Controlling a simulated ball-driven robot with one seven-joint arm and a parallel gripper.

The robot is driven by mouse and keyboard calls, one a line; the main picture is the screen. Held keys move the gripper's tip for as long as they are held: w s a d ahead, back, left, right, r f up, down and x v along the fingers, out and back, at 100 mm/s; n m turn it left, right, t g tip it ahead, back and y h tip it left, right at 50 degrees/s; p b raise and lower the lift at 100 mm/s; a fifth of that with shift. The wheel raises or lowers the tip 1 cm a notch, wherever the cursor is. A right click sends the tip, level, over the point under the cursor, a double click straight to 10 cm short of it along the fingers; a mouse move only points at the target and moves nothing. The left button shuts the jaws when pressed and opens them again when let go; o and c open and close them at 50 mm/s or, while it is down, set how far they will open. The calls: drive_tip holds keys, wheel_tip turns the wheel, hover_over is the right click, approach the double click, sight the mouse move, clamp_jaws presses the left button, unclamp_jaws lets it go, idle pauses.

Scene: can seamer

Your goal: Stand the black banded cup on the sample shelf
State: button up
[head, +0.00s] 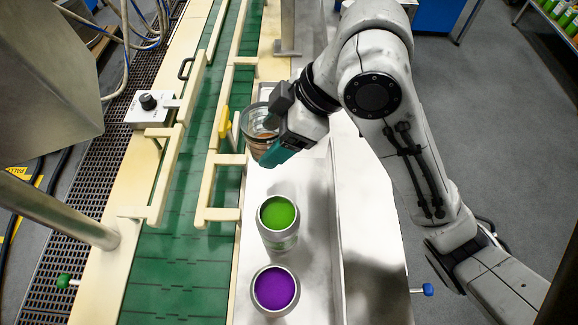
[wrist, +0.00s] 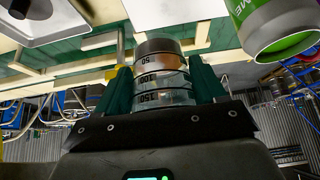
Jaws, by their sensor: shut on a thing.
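The black banded cup (wrist: 162,72) is clear, with dark bands and the marks 50, 100 and 150. It sits between the teal fingers of my gripper (wrist: 163,84) in the wrist view, and both fingers press its sides. In the head view the cup (head: 258,124) shows beside my gripper (head: 272,148), above the steel counter's left edge, next to the conveyor guard rail. The gripper hides part of it, and I cannot tell whether its base touches anything. I cannot surely make out the sample shelf.
An open can with green contents (head: 278,222) and one with purple contents (head: 274,289) stand on the steel counter (head: 315,260) nearer me. The green conveyor (head: 180,250) with cream rails runs along the left. A grey box with a black knob (head: 148,103) stands beyond it.

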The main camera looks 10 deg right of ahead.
drive_tip(key=s+f, duration=0.1)
drive_tip(key=s+d+f, duration=0.1)
drive_tip(key=d+f, duration=0.1)
drive_tip(key=f, duration=0.1)
drive_tip(key=shift+s, duration=0.4)
wheel_tip(320, 180, down, 2)
drive_tip(key=shift+s+f, duration=0.15)
drive_tip(key=shift+f, duration=0.55)
drive_tip(key=shift+f, duration=0.2)
drive_tip(key=o, duration=1.2)
drive_tip(key=shift+r, duration=0.1)
drive_tip(key=v, duration=1.2)
drive_tip(key=shift+r, duration=0.15)
